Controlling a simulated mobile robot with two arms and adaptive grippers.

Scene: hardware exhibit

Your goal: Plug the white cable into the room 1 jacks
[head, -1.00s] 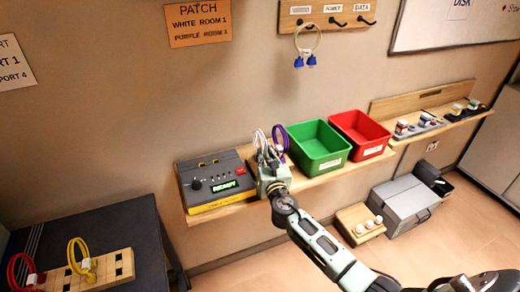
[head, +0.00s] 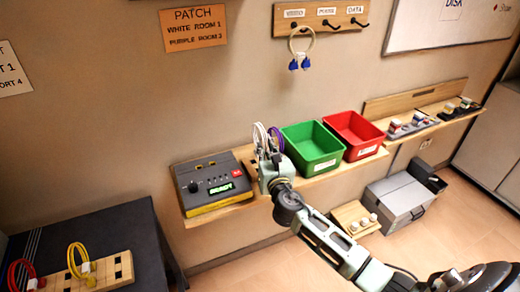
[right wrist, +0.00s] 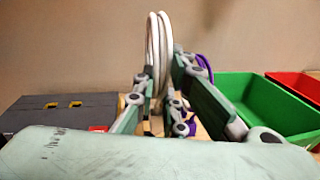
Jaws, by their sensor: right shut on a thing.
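The white cable (head: 259,135) is a coiled loop standing upright over the wooden shelf, left of the green bin. My right gripper (head: 262,158) is shut on it; in the right wrist view the white cable (right wrist: 158,45) rises from between the fingers (right wrist: 159,98). Its plug ends are hidden by the gripper. A purple cable (head: 277,139) is just right of the gripper and partly hidden. An orange sign (head: 193,28) on the wall reads "PATCH, WHITE ROOM 1" with a purple line below. I cannot make out jacks labelled room 1. My left gripper is not in view.
A dark device with a green display (head: 212,190) stands on the shelf (head: 245,155) left of my gripper. A green bin (head: 312,148) and a red bin (head: 355,136) stand to the right. A wooden block with red and yellow cables (head: 118,268) is on the dark table, lower left.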

